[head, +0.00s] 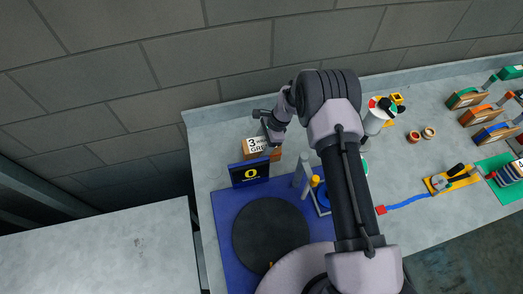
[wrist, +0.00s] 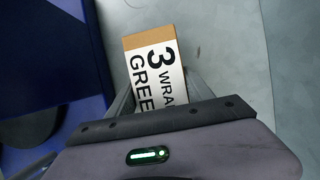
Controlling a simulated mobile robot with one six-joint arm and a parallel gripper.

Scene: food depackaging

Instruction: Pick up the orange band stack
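Two small round ring-like stacks stand on the table right of my arm in the head view: a reddish-orange one (head: 413,137) and a tan one (head: 429,133). I cannot tell for sure which is the orange band stack. My gripper (head: 266,128) is far to their left, over a small brown box (head: 276,154) with a white label reading "3" and "GRE". In the wrist view the box (wrist: 148,40) lies between and beyond the grey fingers (wrist: 158,92). I cannot tell whether the fingers touch it. Neither round stack shows in the wrist view.
A blue base with a dark disc (head: 270,236) and an "O" sign (head: 249,172) stands below the box. A white cylinder (head: 376,121) stands near the round stacks. Wooden holders (head: 480,115) and a yellow tool tray (head: 452,179) lie right. A wall runs behind the table.

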